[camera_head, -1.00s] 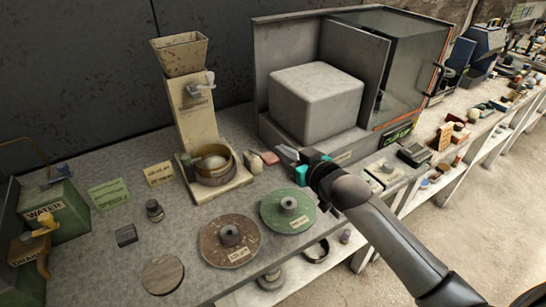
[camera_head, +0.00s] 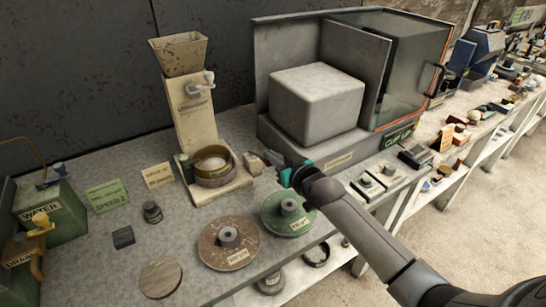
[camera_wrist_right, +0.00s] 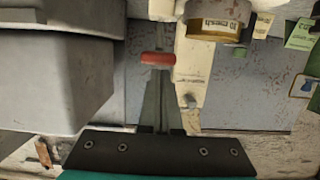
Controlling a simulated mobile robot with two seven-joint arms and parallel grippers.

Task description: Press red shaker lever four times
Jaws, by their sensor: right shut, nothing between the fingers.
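The red lever end (camera_wrist_right: 158,58) shows as a small red bar in the right wrist view, right at the fingertips; whether they touch it I cannot tell. In the head view it is not clearly visible, with my gripper over that spot. My right gripper (camera_head: 266,156) is shut and empty, reaching in from the right between the cream dispenser stand (camera_head: 194,115) and the grey machine (camera_head: 285,145). Its fingers (camera_wrist_right: 158,80) also show in the right wrist view, pointing at the red bar. My left gripper is not in view.
A grey block (camera_head: 317,100) sits on the machine right behind my gripper. A brass-coloured bowl (camera_head: 213,172) stands at the dispenser's foot. Green (camera_head: 289,225) and brown discs (camera_head: 212,250) lie in front. A green water box (camera_head: 62,215) is at left.

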